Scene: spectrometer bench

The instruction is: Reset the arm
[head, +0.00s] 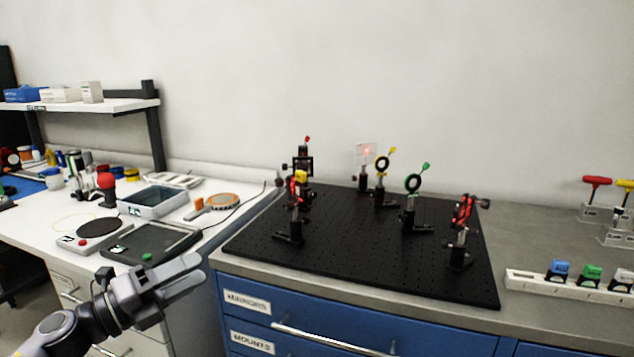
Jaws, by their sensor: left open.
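My left gripper (190,277) is in the lower left of the head view. It is open and empty, with its fingers pointing right, in front of the white bench and left of the blue drawer cabinet. Nothing is between its fingers. My left arm comes in from the bottom left corner. My right gripper is not in the head view.
A black optical breadboard (350,270) carries several upright mounts. The blue drawer cabinet (380,335) is below it. The white bench (30,225) holds a dark tray (150,243) and a grey bin (155,202). A white rack (535,287) stands at right.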

